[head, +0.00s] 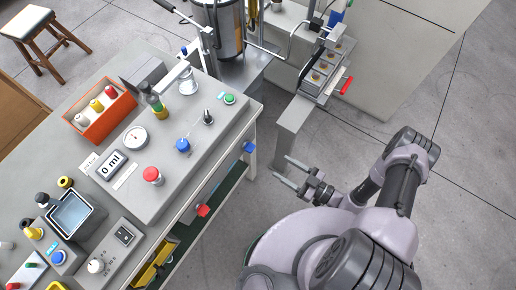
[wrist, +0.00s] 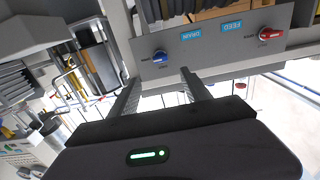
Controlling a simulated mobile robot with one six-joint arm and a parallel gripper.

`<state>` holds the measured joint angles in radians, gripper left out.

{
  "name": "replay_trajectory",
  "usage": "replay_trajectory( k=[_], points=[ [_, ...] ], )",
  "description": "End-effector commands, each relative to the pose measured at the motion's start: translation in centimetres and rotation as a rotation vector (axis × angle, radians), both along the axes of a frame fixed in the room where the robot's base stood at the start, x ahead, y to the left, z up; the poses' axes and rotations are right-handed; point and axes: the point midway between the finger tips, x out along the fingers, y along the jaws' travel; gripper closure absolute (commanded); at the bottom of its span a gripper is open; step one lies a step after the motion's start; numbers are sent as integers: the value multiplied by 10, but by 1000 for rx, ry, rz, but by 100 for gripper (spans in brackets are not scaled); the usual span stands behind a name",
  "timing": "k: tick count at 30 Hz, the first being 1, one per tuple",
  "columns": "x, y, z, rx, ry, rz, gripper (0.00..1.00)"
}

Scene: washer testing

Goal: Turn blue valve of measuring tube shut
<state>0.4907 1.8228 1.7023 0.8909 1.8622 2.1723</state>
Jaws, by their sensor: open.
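A blue valve knob (wrist: 160,57) sits on a grey panel beside a DRAIN label in the wrist view. It appears just beyond and between my fingertips, with a visible gap. In the head view a blue knob (head: 249,147) shows below the bench's right edge, left of my gripper (head: 281,166). My gripper is open and empty; both fingers also show in the wrist view (wrist: 159,80). A red knob (wrist: 268,33) is on the same panel by a FEED label. I cannot make out the measuring tube itself.
The grey bench (head: 255,113) carries a 0 ml display (head: 111,165), a red button (head: 152,175) and a blue button (head: 183,145). A red knob (head: 203,210) is low on the bench's side. A grey stand (head: 292,130) is behind my gripper. Floor between bench and arm is clear.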

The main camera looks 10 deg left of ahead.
Motion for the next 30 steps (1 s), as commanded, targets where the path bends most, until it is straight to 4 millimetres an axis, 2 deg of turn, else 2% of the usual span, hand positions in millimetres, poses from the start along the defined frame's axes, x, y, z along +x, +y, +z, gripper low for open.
replay_trajectory(
  k=[1,6,12,17,25,26,30],
  points=[
    [3,16,-1,-1,0,12,44],
    [23,64,-1,-2,-3,12,44],
    [41,105,-1,-3,-4,7,44],
    [47,118,0,-2,-3,4,44],
    [49,120,0,-2,-3,3,44],
    [49,120,0,-2,-3,3,48],
    [49,120,0,-2,-3,3,75]
  ],
)
